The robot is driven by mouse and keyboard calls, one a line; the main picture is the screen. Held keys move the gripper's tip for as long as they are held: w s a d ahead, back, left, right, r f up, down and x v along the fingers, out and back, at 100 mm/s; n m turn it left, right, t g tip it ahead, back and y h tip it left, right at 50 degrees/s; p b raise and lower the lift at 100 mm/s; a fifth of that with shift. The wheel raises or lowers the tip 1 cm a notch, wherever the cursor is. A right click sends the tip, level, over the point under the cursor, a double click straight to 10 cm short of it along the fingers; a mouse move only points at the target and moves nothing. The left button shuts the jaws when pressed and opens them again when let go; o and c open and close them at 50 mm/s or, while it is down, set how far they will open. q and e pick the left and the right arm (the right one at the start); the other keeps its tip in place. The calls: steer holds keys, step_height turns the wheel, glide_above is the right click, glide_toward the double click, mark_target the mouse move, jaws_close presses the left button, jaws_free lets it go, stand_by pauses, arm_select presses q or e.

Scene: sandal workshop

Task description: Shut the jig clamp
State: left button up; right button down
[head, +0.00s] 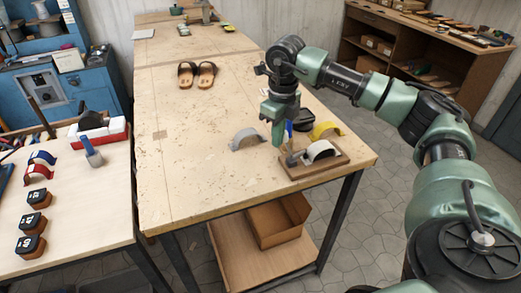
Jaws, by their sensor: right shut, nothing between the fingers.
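The jig (330,165) is a brown wooden base near the right front corner of the workbench. A white arched strap (320,150) sits on it. A grey metal part that looks like the clamp (293,158) is at the jig's left side; whether it is open or shut is too small to tell. My right gripper (278,143) points down just above and behind the clamp. It is shut with nothing held; whether it touches the clamp is unclear. My left gripper is out of view.
A grey arched strap (247,138) lies left of my right gripper, and a yellow one (327,130) behind the jig. A dark object (303,120) is partly hidden by the gripper. Sandals (197,75) lie farther back. The bench's left middle is clear.

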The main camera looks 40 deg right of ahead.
steer(key=shift+s+d+f+g, duration=0.2)
steer(key=shift+s+d+f, duration=0.15)
steer(key=shift+f, duration=0.25)
steer(key=shift+s+d+f+g, duration=0.2)
steer(key=shift+s+d+f, duration=0.1)
steer(key=shift+f, duration=0.3)
steer(key=r+p, duration=0.2)
steer(key=w+d+r+p, duration=0.1)
steer(key=shift+d+r+p, duration=0.1)
steer(key=shift+r+p, duration=0.2)
steer(key=shift+r, duration=0.1)
steer(key=r+p, duration=0.2)
steer(key=r, duration=0.1)
steer(key=shift+w+a, duration=0.15)
steer(key=shift+a, duration=0.05)
steer(key=shift+a+r+p, duration=0.1)
steer(key=shift+r+p, duration=0.2)
steer(key=shift+r, duration=0.2)
steer(key=shift+f, duration=0.1)
steer(key=shift+a, duration=0.15)
